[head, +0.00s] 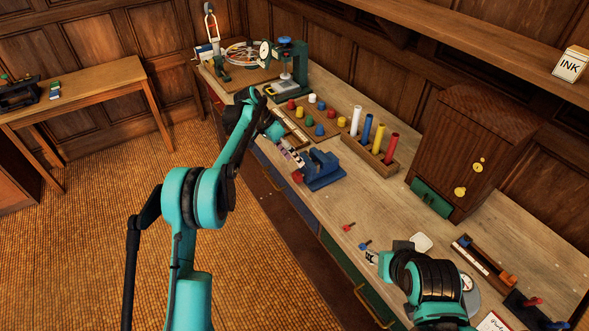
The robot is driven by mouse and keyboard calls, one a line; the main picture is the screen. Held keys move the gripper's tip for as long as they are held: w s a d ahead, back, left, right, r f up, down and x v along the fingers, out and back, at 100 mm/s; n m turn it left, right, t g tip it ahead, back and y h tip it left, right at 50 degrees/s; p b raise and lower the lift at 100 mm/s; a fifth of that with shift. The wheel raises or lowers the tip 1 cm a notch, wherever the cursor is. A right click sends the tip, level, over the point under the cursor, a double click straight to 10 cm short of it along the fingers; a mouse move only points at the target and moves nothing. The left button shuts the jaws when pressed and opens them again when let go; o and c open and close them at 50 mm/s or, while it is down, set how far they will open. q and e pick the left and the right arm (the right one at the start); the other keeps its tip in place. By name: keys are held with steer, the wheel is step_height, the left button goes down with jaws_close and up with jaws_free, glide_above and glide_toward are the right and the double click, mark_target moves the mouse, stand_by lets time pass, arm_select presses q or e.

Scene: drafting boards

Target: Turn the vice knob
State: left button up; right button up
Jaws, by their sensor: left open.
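The blue vice (324,171) stands at the front edge of the long wooden bench. Its red knob (297,177) faces the near side, out over the edge. My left gripper (297,162) is open, pointing down just above and behind the red knob, close to the vice body. I cannot tell whether it touches either. My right gripper (370,258) is low at the bench's front edge, well to the right of the vice. It is small and partly hidden by my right arm, so its jaws are unclear.
Behind the vice are a board of coloured pegs (319,129) and a rack of coloured cylinders (376,155). A green press (292,70) stands farther back. A wooden cabinet (461,150) stands to the right. Bare bench top (350,195) lies right of the vice.

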mark_target(294, 174)
arm_select(q)
steer(key=f, duration=0.2)
steer(key=f+t+y, duration=0.1)
steer(key=f, duration=0.2)
steer(key=s+d+f+m+t+y+b, duration=0.1)
steer(key=f, duration=0.1)
steer(key=shift+f, duration=0.35)
steer(key=c, duration=1.2)
